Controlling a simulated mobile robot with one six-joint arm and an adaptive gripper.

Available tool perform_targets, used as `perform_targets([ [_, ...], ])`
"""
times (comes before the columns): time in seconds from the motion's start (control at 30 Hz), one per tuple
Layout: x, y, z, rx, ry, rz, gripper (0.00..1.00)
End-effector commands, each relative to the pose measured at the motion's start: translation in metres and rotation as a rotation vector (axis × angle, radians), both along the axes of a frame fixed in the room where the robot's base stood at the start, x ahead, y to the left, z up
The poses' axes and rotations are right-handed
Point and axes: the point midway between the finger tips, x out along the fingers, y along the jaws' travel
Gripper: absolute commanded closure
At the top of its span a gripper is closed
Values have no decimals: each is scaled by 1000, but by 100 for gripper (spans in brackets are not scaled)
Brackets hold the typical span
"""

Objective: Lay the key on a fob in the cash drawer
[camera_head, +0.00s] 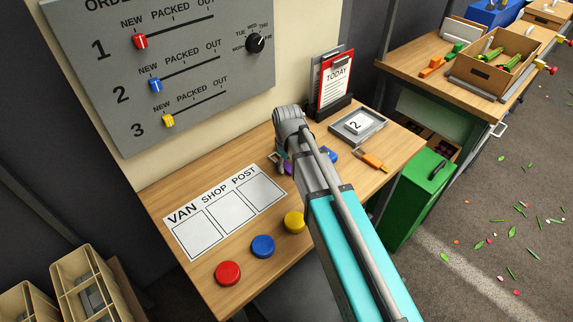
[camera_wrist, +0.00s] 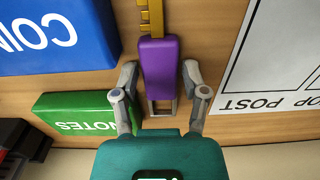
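The key on a fob is a purple block (camera_wrist: 158,65) with a brass key (camera_wrist: 151,18) at its far end and a metal loop at its near end. It lies on the wooden table, and a bit of purple shows beside my gripper in the head view (camera_head: 289,169). My gripper (camera_wrist: 160,76) is open. Its two fingers stand on either side of the fob with a small gap at each side. In the head view my gripper (camera_head: 280,162) is low over the table, partly hidden by my arm. I cannot make out a cash drawer in either view.
A blue COIN-lettered block (camera_wrist: 55,38) and a green NOTES block (camera_wrist: 80,114) lie left of my gripper in the wrist view. A white VAN SHOP POST sheet (camera_head: 228,212) lies nearby. Red (camera_head: 228,273), blue (camera_head: 262,246) and yellow (camera_head: 294,222) discs sit along the front edge.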

Motion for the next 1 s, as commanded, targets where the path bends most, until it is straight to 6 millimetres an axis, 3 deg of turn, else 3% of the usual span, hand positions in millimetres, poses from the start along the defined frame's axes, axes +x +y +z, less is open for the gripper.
perform_targets([
  [0.57,0,1,2,0,0,2,21],
  [1.0,-1,2,29,0,0,2,21],
])
